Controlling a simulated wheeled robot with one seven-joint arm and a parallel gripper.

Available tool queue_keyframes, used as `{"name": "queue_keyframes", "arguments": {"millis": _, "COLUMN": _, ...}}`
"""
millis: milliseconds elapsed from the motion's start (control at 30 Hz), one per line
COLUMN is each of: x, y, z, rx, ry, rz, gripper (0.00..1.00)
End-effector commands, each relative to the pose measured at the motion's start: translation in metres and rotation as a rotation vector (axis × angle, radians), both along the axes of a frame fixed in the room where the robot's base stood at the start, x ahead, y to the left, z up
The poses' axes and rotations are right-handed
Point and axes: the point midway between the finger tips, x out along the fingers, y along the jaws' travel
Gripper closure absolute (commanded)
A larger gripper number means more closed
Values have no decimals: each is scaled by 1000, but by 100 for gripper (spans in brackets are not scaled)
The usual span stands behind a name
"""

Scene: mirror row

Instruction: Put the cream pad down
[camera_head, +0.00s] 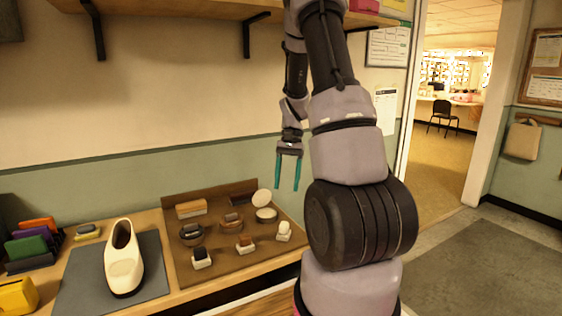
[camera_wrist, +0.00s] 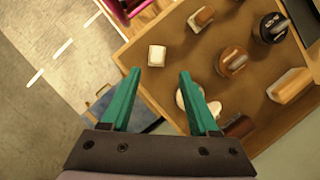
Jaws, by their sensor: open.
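A small cream block, seemingly the cream pad (camera_head: 284,230), rests at the right front of the brown tray (camera_head: 216,272). In the wrist view the cream pad (camera_wrist: 157,55) lies near the tray's edge, apart from the other items. My gripper (camera_head: 288,189) has two teal fingers and hangs pointing down above the tray's right end. It is open and nothing is between its fingers. In the wrist view the pad appears just beyond the gap between the fingertips (camera_wrist: 160,72).
The tray also holds two round tins (camera_head: 192,233), several small brushes or pads (camera_head: 245,245) and an open round compact (camera_head: 267,214). Left of it, a cream shoe (camera_head: 123,262) stands on a grey mat (camera_head: 75,290). A shelf (camera_head: 200,8) hangs above.

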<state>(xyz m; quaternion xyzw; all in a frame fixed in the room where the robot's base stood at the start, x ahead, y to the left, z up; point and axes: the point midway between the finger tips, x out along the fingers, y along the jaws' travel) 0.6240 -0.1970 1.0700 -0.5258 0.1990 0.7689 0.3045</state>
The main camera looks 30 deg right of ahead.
Motion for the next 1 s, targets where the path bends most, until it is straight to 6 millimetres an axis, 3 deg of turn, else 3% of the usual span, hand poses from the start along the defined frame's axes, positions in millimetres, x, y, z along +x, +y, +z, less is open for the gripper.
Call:
{"name": "queue_keyframes", "arguments": {"millis": 267, "x": -15, "y": 46, "z": 104, "rx": -40, "ry": -265, "rz": 82, "gripper": 39}}
{"name": "queue_keyframes", "arguments": {"millis": 400, "x": -39, "y": 73, "z": 155, "rx": -65, "ry": -424, "rz": 133, "gripper": 39}}
{"name": "queue_keyframes", "arguments": {"millis": 600, "x": -84, "y": 106, "z": 212, "rx": -100, "ry": -649, "rz": 199, "gripper": 39}}
{"name": "queue_keyframes", "arguments": {"millis": 800, "x": -129, "y": 129, "z": 245, "rx": -129, "ry": -842, "rz": 250, "gripper": 39}}
{"name": "queue_keyframes", "arguments": {"millis": 1000, "x": -152, "y": 138, "z": 255, "rx": -143, "ry": -938, "rz": 274, "gripper": 39}}
